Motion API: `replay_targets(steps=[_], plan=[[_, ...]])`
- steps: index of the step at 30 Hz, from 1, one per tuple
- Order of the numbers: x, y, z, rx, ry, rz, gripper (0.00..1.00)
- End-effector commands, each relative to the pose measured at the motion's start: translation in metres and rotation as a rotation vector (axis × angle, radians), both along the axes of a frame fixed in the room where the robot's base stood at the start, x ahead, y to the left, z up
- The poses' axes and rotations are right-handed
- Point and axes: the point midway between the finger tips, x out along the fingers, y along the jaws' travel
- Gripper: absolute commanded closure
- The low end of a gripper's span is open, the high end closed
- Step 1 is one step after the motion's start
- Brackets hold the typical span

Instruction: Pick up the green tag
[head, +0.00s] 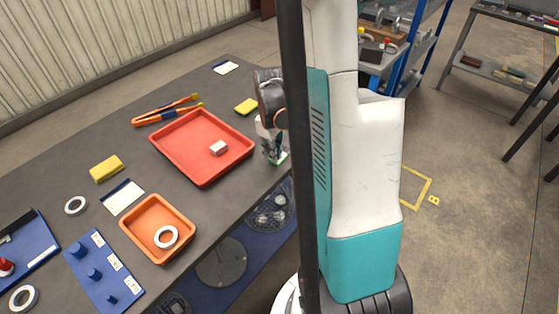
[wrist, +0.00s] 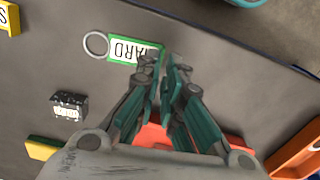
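The green tag (wrist: 122,49) has a white face with dark letters, partly readable as "ARD", and a metal ring (wrist: 96,44) at its left end. It lies on the grey tabletop in the wrist view. My gripper (wrist: 161,62) is over the tag's right end, and the left finger covers part of it. A narrow gap shows between the fingertips, with nothing clearly clamped in it. In the head view my gripper (head: 273,152) points down near the table's right edge, with a bit of the green tag (head: 284,158) showing by its tips.
A red tray (head: 186,171) with a small pale block (head: 218,148) stands left of my gripper. A yellow block (head: 246,106) lies behind it. An orange tray (head: 134,234) holds a white ring. In the wrist view, a dark labelled block (wrist: 68,106) lies on clear tabletop.

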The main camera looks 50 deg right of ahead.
Motion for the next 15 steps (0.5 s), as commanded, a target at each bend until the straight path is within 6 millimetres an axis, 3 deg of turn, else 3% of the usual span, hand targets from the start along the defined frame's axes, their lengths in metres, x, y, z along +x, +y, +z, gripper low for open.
replay_targets(steps=[1, 5, 12, 15], plan=[[0.001, 0.0, -0.013, 0.0, 0.0, 0.0, 0.93], [0.001, 0.0, -0.027, 0.0, 0.0, 0.0, 0.93], [0.0, 0.0, -0.028, 0.0, 0.0, 0.0, 0.93], [0.0, 0.0, -0.028, 0.0, 0.0, 0.0, 1.0]])
